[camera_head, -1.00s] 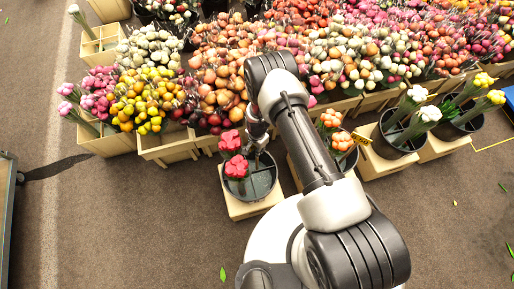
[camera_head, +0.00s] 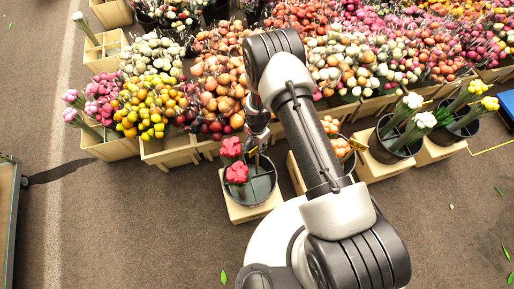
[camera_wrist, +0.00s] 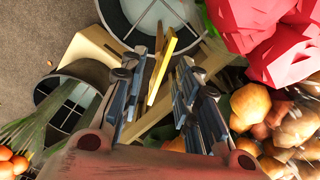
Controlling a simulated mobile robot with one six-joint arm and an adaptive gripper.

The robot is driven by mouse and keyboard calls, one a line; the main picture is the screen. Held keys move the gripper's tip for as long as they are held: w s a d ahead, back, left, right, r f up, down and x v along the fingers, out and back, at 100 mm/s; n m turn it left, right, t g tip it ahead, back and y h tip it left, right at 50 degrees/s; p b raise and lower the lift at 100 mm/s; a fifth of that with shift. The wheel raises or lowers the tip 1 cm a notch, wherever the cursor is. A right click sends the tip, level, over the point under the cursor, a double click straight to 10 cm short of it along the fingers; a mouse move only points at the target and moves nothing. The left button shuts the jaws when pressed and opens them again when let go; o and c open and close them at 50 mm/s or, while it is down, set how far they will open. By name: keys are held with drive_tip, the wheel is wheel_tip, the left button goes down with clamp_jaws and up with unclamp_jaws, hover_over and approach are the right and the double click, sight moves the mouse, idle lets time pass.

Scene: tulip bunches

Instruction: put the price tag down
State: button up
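My gripper (camera_wrist: 168,78) hangs over the back of the dark bucket (camera_head: 262,190) that holds red tulips (camera_head: 234,160); it also shows in the head view (camera_head: 258,138). In the wrist view its fingers are apart. A thin yellow price tag (camera_wrist: 160,66) stands between them, close to the left finger, with a gap to the right one. In the head view a thin yellowish strip (camera_head: 257,160) shows just below my gripper, at the bucket. Whether the tag rests on the bucket cannot be seen. Red tulips (camera_wrist: 265,35) fill the wrist view's upper right.
A bucket with orange tulips (camera_head: 340,147) and another yellow tag (camera_head: 359,143) stands to the right, partly behind my arm. Buckets with white (camera_head: 425,120) and yellow tulips (camera_head: 478,87) stand further right. Dense bunches in crates line the back. The floor (camera_head: 140,220) at left front is clear.

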drive_tip(key=shift+r, duration=1.3)
drive_tip(key=w+d+r+n+t, duration=0.1)
drive_tip(key=w+d+r, duration=0.1)
drive_tip(key=r, duration=1.1)
drive_tip(key=w+d+r+n+t, duration=0.1)
drive_tip(key=w+d+r+n, duration=0.15)
drive_tip(key=r, duration=1.05)
drive_tip(key=s+d+r+n, duration=0.15)
drive_tip(key=s+r, duration=0.25)
drive_tip(key=r, duration=0.4)
drive_tip(key=s+d+r, duration=0.3)
drive_tip(key=r, duration=0.6)
drive_tip(key=s+d+r+n+t, duration=0.1)
drive_tip(key=s+r, duration=0.3)
drive_tip(key=s, duration=0.5)
drive_tip(key=s+d+r+n+t, duration=0.1)
drive_tip(key=s+d+r+n, duration=0.2)
drive_tip(key=s, duration=0.6)
wheel_tip(320, 180, up, 2)
drive_tip(key=shift+s+d+r+t, duration=0.1)
drive_tip(key=shift+s+d+t, duration=0.25)
drive_tip(key=shift+d, duration=0.2)
